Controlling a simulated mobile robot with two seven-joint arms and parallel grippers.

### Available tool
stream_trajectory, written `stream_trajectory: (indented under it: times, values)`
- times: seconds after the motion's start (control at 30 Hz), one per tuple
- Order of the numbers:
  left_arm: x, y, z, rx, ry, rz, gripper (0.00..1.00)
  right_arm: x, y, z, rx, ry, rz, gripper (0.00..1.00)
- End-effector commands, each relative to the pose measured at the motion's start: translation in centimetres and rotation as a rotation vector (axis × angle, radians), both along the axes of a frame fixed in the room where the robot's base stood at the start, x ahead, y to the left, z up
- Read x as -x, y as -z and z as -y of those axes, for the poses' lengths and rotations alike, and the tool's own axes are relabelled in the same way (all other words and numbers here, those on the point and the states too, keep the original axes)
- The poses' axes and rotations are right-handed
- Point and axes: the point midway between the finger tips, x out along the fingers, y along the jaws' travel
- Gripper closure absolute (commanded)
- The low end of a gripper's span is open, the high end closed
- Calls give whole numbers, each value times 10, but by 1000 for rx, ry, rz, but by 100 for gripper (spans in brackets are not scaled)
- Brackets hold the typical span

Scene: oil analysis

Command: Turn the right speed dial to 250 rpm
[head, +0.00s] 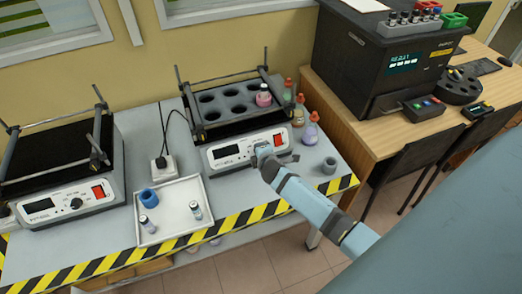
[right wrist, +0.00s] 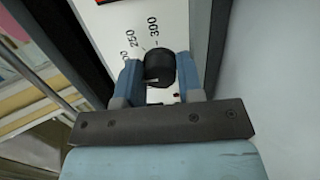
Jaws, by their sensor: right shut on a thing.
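The right shaker (head: 222,153) stands on the grey bench with a dark display and a red switch on its front panel. Its black speed dial (right wrist: 160,68) shows in the right wrist view, with the printed marks 250 and 300 beside it and another mark partly hidden. My right gripper (right wrist: 158,80) is shut on this dial, one blue finger on each side. A light line shows low on the dial, but I cannot tell which mark it points at. In the head view my right gripper (head: 264,152) covers the dial. My left gripper is not in view.
A similar left shaker (head: 70,203) stands across the bench. A white tray (head: 178,226) with small vials and a blue cup lies between them. Bottles (head: 310,133) and a grey ring (head: 329,166) stand right of the right shaker. A black analyser (head: 375,55) stands behind right.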

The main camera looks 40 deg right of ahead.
Motion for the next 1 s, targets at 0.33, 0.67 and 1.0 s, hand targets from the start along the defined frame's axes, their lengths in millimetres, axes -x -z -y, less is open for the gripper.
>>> stream_trajectory:
  times: [0.33, 0.67, 1.0]
  values:
    - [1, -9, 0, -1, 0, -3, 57, -2, -4, 1, -283, 156, 72, 89]
    - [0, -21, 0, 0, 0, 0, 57, -1, -3, 1, -544, 297, 136, 89]
    - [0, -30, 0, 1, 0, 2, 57, -1, -3, 1, -739, 403, 183, 89]
